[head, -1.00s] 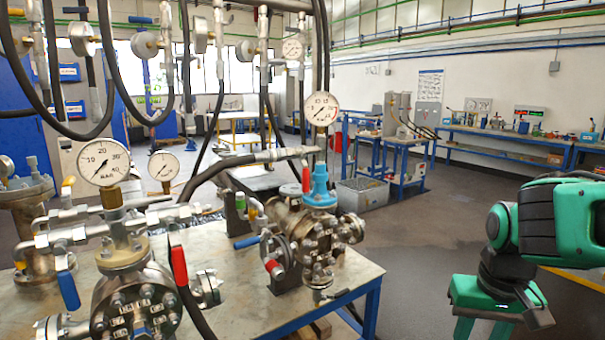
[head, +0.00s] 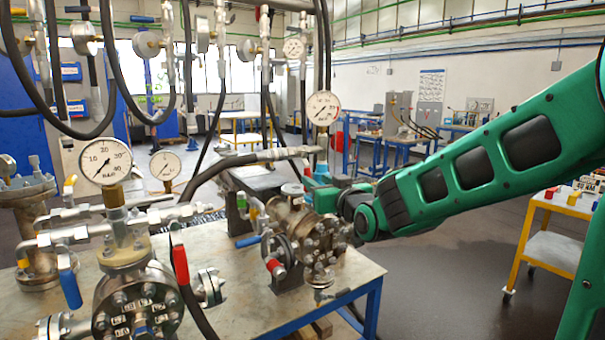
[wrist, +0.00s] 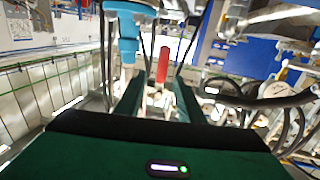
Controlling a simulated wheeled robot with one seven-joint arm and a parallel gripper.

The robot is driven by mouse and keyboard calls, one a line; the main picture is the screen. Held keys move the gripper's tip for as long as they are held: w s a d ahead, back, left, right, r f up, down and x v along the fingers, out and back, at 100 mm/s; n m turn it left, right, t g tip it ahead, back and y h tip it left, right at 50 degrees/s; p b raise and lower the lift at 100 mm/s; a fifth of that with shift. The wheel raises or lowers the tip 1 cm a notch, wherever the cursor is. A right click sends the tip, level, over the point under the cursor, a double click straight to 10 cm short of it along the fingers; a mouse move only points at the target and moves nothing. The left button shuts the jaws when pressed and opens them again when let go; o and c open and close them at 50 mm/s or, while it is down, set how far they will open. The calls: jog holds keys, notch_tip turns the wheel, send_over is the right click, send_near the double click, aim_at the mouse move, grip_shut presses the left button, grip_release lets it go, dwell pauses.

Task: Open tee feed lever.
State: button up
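The tee feed lever appears to be the small red-handled lever (head: 307,165) beside a light-blue fitting on top of the flanged vessel (head: 312,240). In the wrist view the red handle (wrist: 163,65) stands roughly upright, and the light-blue fitting (wrist: 128,40) is to its left. My gripper (wrist: 160,92) is open, with its green fingers on either side of the line to the red handle. I cannot tell whether the handle is between the fingertips or just beyond them.
Another red lever (head: 180,265) and a blue lever (head: 69,288) are on the left vessel. A pressure gauge (head: 323,107) stands above the work area, and black hoses (head: 230,165) run close by. The bench (head: 365,277) has bare room at its right corner.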

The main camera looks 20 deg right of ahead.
jog(key=shift+w+a+r, duration=0.2)
jog(key=shift+w, duration=0.35)
jog(key=w+a, duration=0.1)
jog(key=w, duration=0.8)
jog(key=shift+w, duration=0.35)
grip_shut()
